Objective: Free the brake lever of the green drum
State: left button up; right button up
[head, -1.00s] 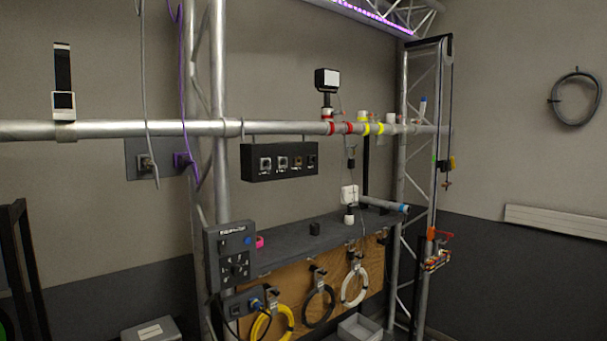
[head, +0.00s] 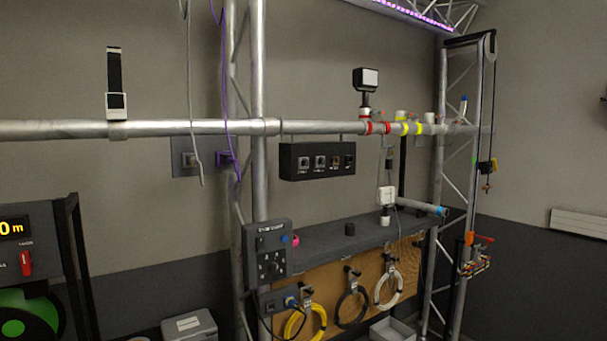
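The green drum (head: 38,318) shows at the lower left corner of the head view, partly cut off by the picture's edge. It sits in a black frame (head: 80,265). Above it is a dark panel with a lit counter (head: 14,228) ending in "0 m". A red lever (head: 26,262) stands upright on that panel; its label is too small to read, so I cannot tell if it is the brake lever. Neither of my grippers is in view.
A horizontal truss pipe (head: 60,129) crosses the view. A shelf (head: 345,246) with a control box (head: 268,252) stands at the middle. Yellow (head: 305,324), black and white cable coils hang below it. A grey case (head: 190,326) sits low, right of the drum frame.

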aim_at(25, 263)
jog(key=u, duration=1.6)
